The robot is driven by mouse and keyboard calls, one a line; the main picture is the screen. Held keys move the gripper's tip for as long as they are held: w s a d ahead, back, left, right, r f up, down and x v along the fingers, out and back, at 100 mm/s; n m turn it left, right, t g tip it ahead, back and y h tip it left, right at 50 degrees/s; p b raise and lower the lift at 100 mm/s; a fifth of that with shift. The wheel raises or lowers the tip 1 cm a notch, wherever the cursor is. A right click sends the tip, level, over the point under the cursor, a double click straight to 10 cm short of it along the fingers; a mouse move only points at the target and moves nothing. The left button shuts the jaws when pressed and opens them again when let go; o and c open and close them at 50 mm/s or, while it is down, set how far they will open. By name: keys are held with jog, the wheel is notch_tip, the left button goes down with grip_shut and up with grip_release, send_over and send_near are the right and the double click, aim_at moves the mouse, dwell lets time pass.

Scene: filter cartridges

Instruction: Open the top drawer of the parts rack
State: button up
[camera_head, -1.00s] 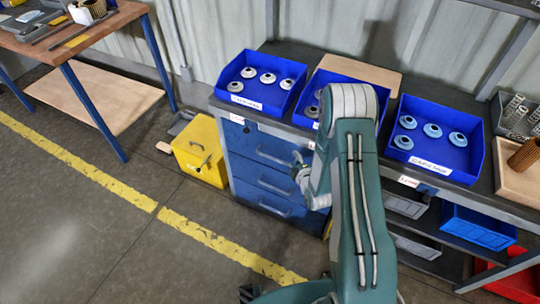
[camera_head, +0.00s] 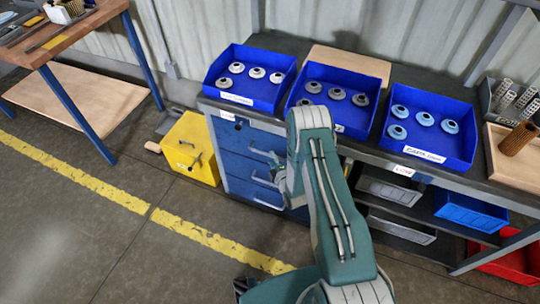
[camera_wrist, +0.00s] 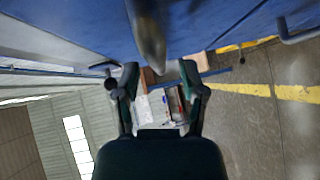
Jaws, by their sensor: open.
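The parts rack is a blue drawer cabinet under the grey bench. Its top drawer (camera_head: 235,138) looks shut, with a pale bar handle (camera_head: 262,153) near its right side. My gripper (camera_head: 277,172) is at the right part of the drawer fronts, mostly hidden by my own arm. A grey handle (camera_wrist: 149,42) on a blue front lies just beyond the fingertips. I cannot tell for sure which drawer it belongs to.
Blue bins of ring-shaped parts (camera_head: 250,97) stand on the bench top. A yellow box (camera_head: 190,150) sits on the floor left of the rack. Open shelves with a blue bin (camera_head: 470,212) and red bin (camera_head: 510,262) are to the right. Floor in front is clear.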

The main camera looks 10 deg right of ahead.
jog(key=shift+x, duration=1.2)
jog(key=shift+d, duration=0.1)
grip_shut()
jog(key=shift+s+f, duration=0.1)
